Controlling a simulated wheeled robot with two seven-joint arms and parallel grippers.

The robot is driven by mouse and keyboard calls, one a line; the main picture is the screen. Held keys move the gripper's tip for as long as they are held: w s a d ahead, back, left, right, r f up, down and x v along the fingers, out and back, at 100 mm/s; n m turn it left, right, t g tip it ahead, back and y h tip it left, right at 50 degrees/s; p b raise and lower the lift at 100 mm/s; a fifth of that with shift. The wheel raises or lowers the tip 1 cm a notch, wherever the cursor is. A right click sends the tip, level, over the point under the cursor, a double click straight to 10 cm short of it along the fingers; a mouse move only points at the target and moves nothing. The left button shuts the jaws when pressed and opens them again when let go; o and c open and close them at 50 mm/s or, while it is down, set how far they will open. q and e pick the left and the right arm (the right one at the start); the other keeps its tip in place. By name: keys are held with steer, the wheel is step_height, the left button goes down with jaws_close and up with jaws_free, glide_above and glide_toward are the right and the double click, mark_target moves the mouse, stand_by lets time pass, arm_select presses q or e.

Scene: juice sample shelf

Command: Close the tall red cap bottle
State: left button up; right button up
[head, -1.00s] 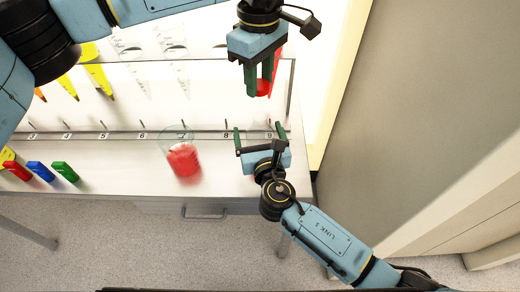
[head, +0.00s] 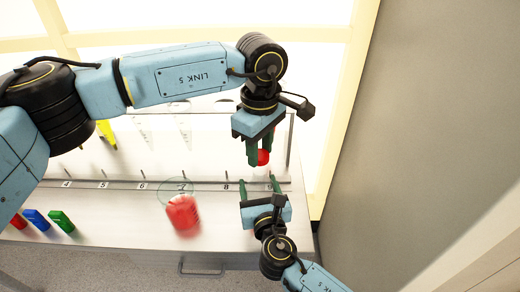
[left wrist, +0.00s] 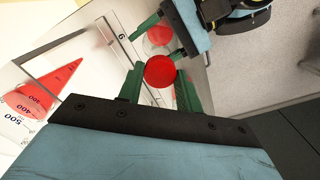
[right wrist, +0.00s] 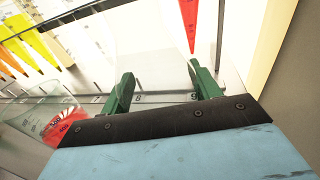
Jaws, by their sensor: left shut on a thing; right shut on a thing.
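My left gripper (head: 262,157) points down and is shut on a round red cap (head: 264,158). The cap also shows between the green fingers in the left wrist view (left wrist: 160,71). My right gripper (head: 260,184) is just below and nearer in the head view, at the shelf's right end. It is shut on a clear, see-through bottle (right wrist: 152,45), which stands up between its fingers in the right wrist view. In the left wrist view part of the bottle (left wrist: 157,42) shows beside the cap. Whether cap and bottle touch, I cannot tell.
A glass beaker of red liquid (head: 183,214) stands left of my right gripper. Red, blue and green blocks (head: 36,219) lie at the left front. A numbered rack with a clear panel (head: 205,185) holds coloured cones behind. A grey wall (head: 420,130) rises at the right.

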mark_target(260, 186)
arm_select(q)
steer(key=shift+f, duration=0.5)
steer(key=shift+f, duration=0.1)
steer(key=shift+f, duration=0.8)
steer(key=shift+f, duration=0.55)
